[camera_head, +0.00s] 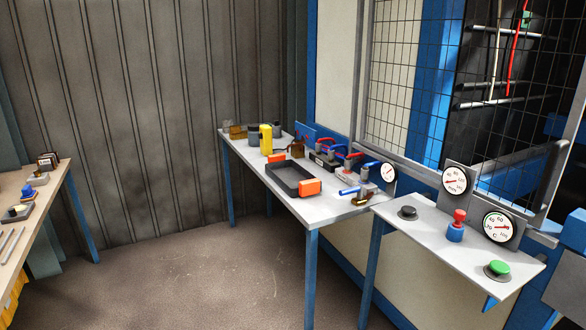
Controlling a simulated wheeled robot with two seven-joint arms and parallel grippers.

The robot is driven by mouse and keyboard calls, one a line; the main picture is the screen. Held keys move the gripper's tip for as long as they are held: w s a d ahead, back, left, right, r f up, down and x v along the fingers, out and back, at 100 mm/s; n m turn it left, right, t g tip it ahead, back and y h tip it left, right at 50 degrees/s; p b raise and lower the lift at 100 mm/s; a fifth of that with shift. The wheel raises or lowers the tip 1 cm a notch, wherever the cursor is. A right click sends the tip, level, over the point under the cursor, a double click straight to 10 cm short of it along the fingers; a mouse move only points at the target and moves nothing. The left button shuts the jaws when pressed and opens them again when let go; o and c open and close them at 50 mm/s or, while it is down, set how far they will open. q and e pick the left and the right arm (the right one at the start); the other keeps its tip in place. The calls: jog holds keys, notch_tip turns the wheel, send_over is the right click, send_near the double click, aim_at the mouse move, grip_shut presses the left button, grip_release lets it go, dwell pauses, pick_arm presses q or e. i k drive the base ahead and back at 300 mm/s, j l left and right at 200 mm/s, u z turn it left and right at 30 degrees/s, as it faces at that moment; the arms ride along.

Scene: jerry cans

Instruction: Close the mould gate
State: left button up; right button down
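The mould gate (402,85) is a wire-mesh panel in a grey frame on the blue and beige machine at the right. Its mesh stands in front of a beige wall panel, a blue post and part of the dark machine interior (500,120). A grey upright bar (555,178), which looks like a handle, shows near its lower right. Rods, a red hose (516,45) and a pale hose show through the mesh. I cannot tell how far the gate is open. Neither of my grippers is in view.
A control shelf (430,235) below the gate holds dials, a red-and-blue knob (456,226), a black button and a green button (498,268). A grey table (320,212) with a black tray and tools stands left of it. Another table (45,205) is far left. Floor between is clear.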

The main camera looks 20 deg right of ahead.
aim_at(559, 151)
jog(key=i+j+z, duration=0.25)
jog(key=z, duration=0.15)
jog(key=i+j+z, duration=0.75)
jog(key=j+z, duration=0.35)
jog(key=j, duration=0.25)
jog(key=i, duration=0.05)
